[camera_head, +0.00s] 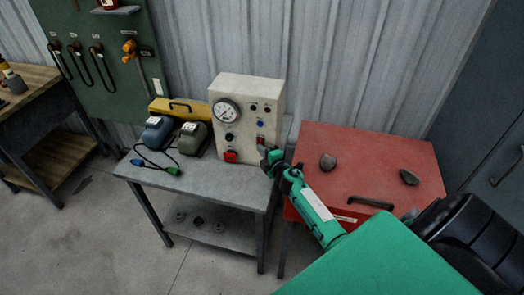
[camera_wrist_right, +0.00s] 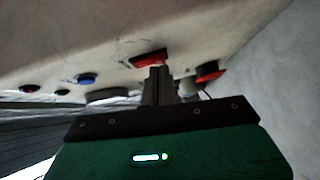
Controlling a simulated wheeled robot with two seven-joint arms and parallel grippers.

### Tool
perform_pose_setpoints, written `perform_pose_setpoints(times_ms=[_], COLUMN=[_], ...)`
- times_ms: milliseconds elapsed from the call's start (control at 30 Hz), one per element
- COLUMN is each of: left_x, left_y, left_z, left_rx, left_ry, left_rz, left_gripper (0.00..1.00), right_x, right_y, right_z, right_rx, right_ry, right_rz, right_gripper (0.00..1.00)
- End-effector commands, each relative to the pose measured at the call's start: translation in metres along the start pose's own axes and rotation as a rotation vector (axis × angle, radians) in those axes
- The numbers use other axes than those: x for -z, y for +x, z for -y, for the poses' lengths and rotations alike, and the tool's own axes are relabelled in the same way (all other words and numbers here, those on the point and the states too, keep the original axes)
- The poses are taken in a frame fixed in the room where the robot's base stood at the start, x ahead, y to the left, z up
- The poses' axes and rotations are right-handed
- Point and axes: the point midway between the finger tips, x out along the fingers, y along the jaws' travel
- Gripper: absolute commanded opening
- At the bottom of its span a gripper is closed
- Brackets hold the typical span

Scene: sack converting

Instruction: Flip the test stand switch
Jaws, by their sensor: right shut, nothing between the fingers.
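The test stand (camera_head: 246,105) is a cream box with a round gauge, several knobs and buttons, standing on a grey table. Its red switch (camera_head: 261,141) sits low on the right of the front panel. In the right wrist view the red switch (camera_wrist_right: 150,59) is right at the tips of my right gripper (camera_wrist_right: 157,72), which is shut and empty. I cannot tell whether they touch. In the head view my right gripper (camera_head: 266,155) is in front of the panel's lower right, just below the switch. My left gripper is not in view.
A larger red knob (camera_head: 231,156) is at the panel's lower left. Two motor-like units (camera_head: 194,138) and a yellow case (camera_head: 180,108) stand left on the grey table (camera_head: 205,174). A red cabinet (camera_head: 360,158) with two dark lumps stands to the right, under my right arm.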

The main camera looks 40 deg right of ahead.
Motion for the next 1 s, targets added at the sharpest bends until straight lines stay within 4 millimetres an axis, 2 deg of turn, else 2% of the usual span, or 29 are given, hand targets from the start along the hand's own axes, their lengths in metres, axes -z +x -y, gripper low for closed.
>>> perform_pose_setpoints(times_ms=[133,267,300,567,767,1000], left_x=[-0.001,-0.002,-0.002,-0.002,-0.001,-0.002], left_y=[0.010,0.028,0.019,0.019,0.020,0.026], left_z=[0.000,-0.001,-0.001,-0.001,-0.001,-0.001], left_rx=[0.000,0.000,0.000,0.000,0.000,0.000], left_ry=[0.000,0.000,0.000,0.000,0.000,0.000], left_rz=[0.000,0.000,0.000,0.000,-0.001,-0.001], left_gripper=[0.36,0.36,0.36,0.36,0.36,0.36], right_x=[-0.001,-0.004,-0.003,-0.004,-0.003,-0.003], right_y=[0.001,0.004,0.003,0.000,-0.021,-0.063], right_z=[0.004,0.008,0.001,0.001,0.003,0.006], right_rx=[-0.009,-0.033,-0.031,-0.029,-0.028,-0.028], right_ry=[-0.009,-0.031,-0.029,-0.030,-0.033,-0.031], right_rz=[0.000,0.000,0.000,0.001,-0.001,-0.001], right_gripper=[0.00,0.00,0.00,0.00,0.00,0.00])
